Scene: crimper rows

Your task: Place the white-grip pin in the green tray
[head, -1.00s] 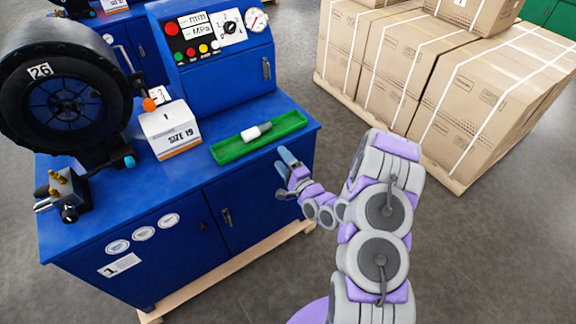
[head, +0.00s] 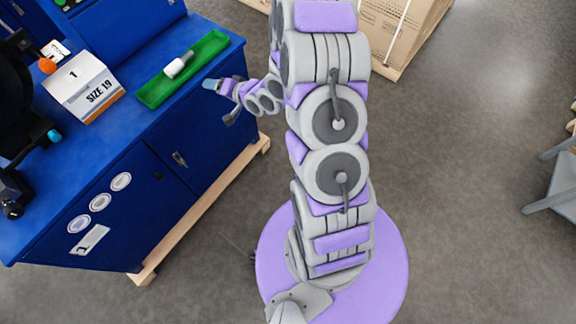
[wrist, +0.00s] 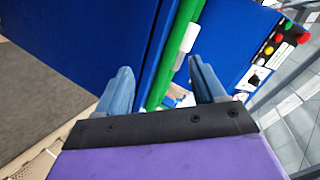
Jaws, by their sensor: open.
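The green tray (head: 150,97) lies on the blue bench top near its right edge. The white-grip pin (head: 175,68) lies inside the tray, with its white grip toward the lower left and a greyish end toward the upper right. My gripper (head: 211,85) is open and empty, just off the bench's front edge and apart from the tray. In the wrist view, the two blue fingers of my gripper (wrist: 161,66) are spread. The green tray (wrist: 181,40) and the white grip of the pin (wrist: 190,38) show beyond them, toward the right finger.
A white box marked SIZE 19 (head: 84,87) stands left of the tray. A dark machine part is at the far left. Strapped cartons (head: 415,30) stand at the back, and a grey stand (head: 560,180) is at the right. The floor between is clear.

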